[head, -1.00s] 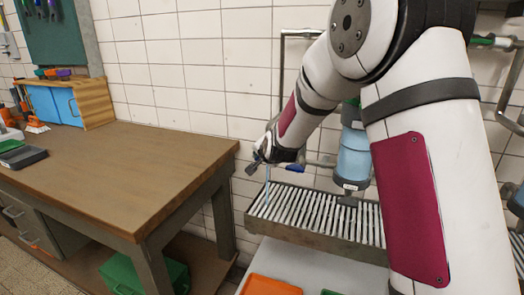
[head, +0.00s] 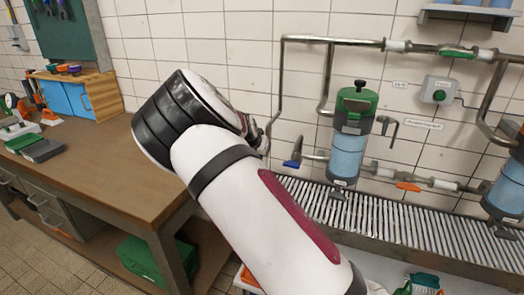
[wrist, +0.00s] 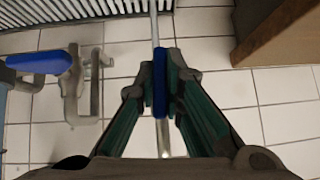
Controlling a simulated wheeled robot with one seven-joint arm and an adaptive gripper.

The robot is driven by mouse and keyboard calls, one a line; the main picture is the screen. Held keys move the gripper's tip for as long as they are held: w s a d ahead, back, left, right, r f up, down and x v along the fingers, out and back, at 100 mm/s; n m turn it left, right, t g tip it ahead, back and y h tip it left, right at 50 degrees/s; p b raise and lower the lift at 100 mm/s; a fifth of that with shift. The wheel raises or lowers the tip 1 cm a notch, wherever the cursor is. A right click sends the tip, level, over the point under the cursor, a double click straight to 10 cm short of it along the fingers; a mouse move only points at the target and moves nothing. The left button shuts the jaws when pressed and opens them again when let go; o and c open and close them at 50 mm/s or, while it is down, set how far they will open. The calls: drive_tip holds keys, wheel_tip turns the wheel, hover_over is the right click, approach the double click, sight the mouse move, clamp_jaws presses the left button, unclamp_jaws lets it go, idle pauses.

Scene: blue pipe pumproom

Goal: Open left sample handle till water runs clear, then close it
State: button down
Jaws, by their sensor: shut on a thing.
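My gripper (wrist: 163,92) is shut on a slim blue handle (wrist: 161,95), which stands upright between the fingertips in the wrist view. A thin silver tube (wrist: 163,140) runs in line with it. A thin pale streak (wrist: 154,22) extends on from the handle towards the slatted grate (wrist: 30,40); I cannot tell whether it is water or tube, nor its clarity. In the head view, my arm hides the gripper and held handle. A second blue handle (head: 292,164) sits on the pipe left of the filter; it also shows apart from my fingers in the wrist view (wrist: 38,61).
A blue filter housing with a green top (head: 350,140) stands above the drain grate (head: 420,222). An orange lever (head: 408,186) is on the pipe to its right. The brown workbench (head: 95,160) stands close on the left, with a green crate (head: 150,260) below.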

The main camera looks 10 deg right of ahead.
drive_tip(key=shift+n+g+h, duration=0.3)
drive_tip(key=shift+g+h, duration=0.1)
drive_tip(key=shift+h, duration=0.1)
drive_tip(key=c, duration=1.7)
unclamp_jaws()
drive_tip(key=shift+f, duration=0.1)
drive_tip(key=v, duration=1.2)
